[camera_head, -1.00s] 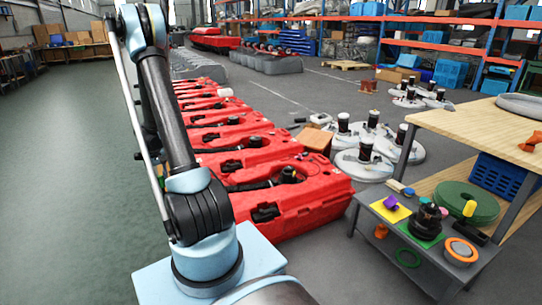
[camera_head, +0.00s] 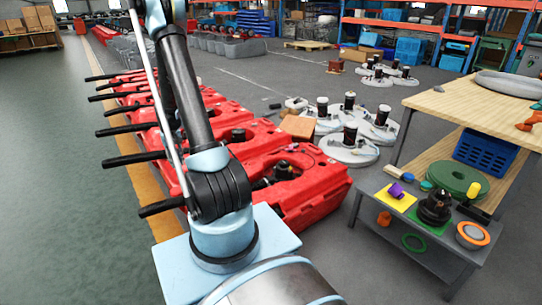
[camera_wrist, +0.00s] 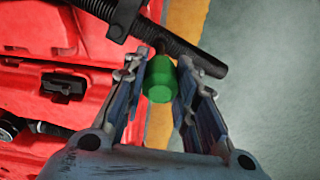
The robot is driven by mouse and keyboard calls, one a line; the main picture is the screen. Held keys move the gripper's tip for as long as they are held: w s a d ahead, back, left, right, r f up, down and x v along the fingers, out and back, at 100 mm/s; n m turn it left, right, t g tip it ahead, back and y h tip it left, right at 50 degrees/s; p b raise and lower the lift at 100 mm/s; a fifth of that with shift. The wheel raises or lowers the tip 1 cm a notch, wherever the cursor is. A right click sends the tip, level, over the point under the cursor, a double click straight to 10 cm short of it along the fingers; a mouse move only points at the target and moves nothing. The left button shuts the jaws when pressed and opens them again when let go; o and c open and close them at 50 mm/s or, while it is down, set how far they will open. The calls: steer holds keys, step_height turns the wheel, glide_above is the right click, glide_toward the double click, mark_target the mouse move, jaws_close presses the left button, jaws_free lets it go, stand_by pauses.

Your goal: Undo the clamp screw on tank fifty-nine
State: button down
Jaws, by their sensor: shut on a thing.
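In the wrist view my gripper (camera_wrist: 160,88) has its two fingers on either side of a green knob (camera_wrist: 160,80), shut on it. The knob sits just below a black ribbed hose (camera_wrist: 185,50) that crosses the top of the view. Whether the knob is the clamp screw's head I cannot tell for sure. The red tank (camera_wrist: 40,110) fills the left of the wrist view. In the head view red tanks (camera_head: 310,195) stand in a row; no number is readable. My gripper is out of sight there.
A yellow floor line (camera_head: 150,190) runs along the tanks' hose side, with open green floor (camera_head: 50,180) to the left. A grey low table (camera_head: 370,210) with several small parts stands at right, beside a wooden workbench (camera_head: 450,105). Round grey lids (camera_head: 350,152) lie behind the tanks.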

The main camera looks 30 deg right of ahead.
steer(key=shift+w+d+f, duration=0.1)
steer(key=shift+d, duration=0.5)
steer(key=d+f+n, duration=0.3)
steer(key=d+n, duration=0.1)
steer(key=d, duration=1.7)
steer(key=s+d+f+n, duration=0.25)
steer(key=s+d, duration=0.25)
steer(key=d, duration=0.7)
steer(key=s+d+f+n, duration=0.2)
steer(key=s+d+n, duration=0.15)
steer(key=d, duration=0.85)
steer(key=shift+s+f, duration=0.25)
steer(key=shift+f, duration=0.95)
steer(key=shift+s+f, duration=0.2)
steer(key=shift+f, duration=0.95)
steer(key=m, duration=2.1)
